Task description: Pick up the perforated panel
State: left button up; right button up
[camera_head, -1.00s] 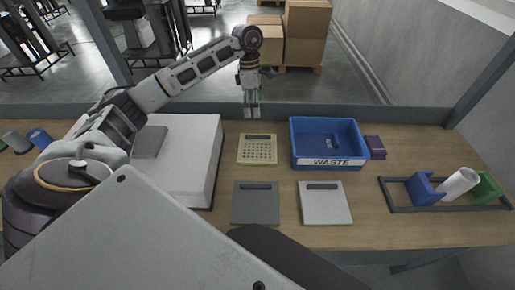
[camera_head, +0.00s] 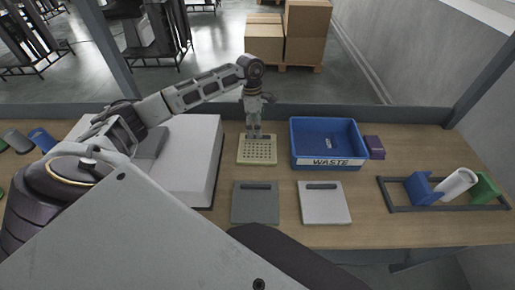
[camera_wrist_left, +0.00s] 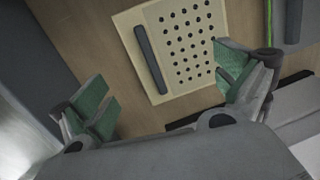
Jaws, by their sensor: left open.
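The perforated panel (camera_head: 257,155) is a cream square plate with rows of holes and a dark bar handle. It lies flat on the wooden table, left of the blue bin. My left gripper (camera_head: 254,136) is over the panel's far edge, near the handle, pointing down. In the left wrist view the gripper (camera_wrist_left: 165,95) is open, its green-padded fingers apart and nothing between them. There the panel (camera_wrist_left: 184,46) and its dark handle (camera_wrist_left: 151,59) show beyond the fingertips, not gripped. My right gripper is in neither view.
The blue WASTE bin (camera_head: 328,163) stands right of the panel, holding a small light item. A dark grey plate (camera_head: 255,205) and a light grey plate (camera_head: 325,206) lie nearer. A large white block (camera_head: 195,165) is at left. A purple block (camera_head: 375,147) sits right of the bin.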

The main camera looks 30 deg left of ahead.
aim_at(258, 141)
pick_arm(q)
jog(key=shift+s+d+f+p, duration=0.1)
jog(key=shift+d+f+p, duration=0.1)
jog(key=shift+f, duration=0.65)
jog(key=shift+w+d+f+p, duration=0.1)
jog(key=shift+f+p, duration=0.15)
jog(key=shift+f, duration=0.6)
jog(key=shift+s+d+f+p, duration=0.1)
jog(key=shift+d+f+p, duration=0.1)
jog(key=shift+f, duration=0.65)
jog(key=c, duration=1.4)
jog(key=shift+s+f, duration=0.1)
jog(key=shift+s, duration=0.05)
jog(key=c, duration=0.7)
